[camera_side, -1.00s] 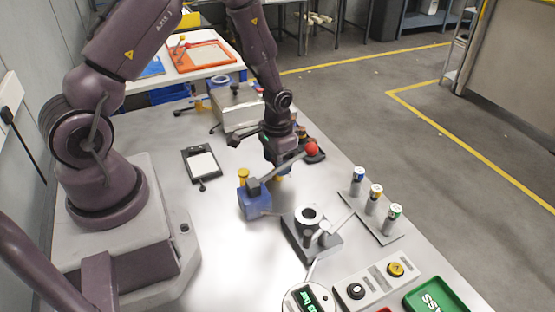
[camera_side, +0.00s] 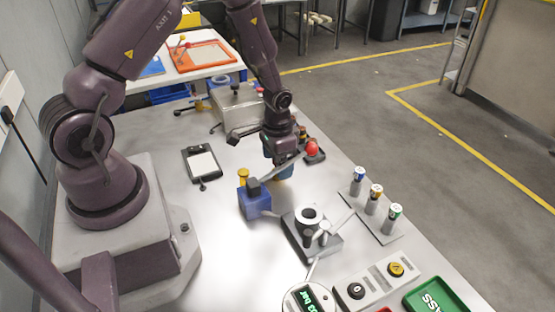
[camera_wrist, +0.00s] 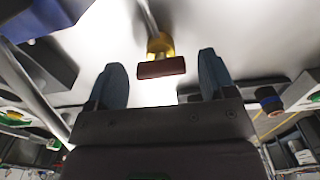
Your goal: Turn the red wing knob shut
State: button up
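The red wing knob (camera_wrist: 161,68) shows in the wrist view as a flat red bar on a yellow brass stem (camera_wrist: 160,45). My gripper (camera_wrist: 163,78) is open, with one blue finger to the left of the knob and one to the right. Clear gaps show between the fingers and the bar.
A grey block with a round socket (camera_side: 309,216) stands nearer the camera. Capped posts (camera_side: 373,199) stand to the right. The table left of the valve is mostly clear.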

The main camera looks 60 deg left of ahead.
notch_tip(320, 180, up, 13)
dwell(0.5)
jog(key=s+d+r+t, duration=0.2)
jog(key=s+d+r, duration=0.2)
jog(key=s+r, duration=0.3)
jog(key=s+d+r+t, duration=0.3)
jog(key=s+d+r, duration=0.2)
jog(key=s+r, duration=0.3)
notch_tip(320, 180, up, 4)
jog(key=shift+d+t, duration=0.2)
jog(key=shift+t, duration=0.1)
dwell(1.2)
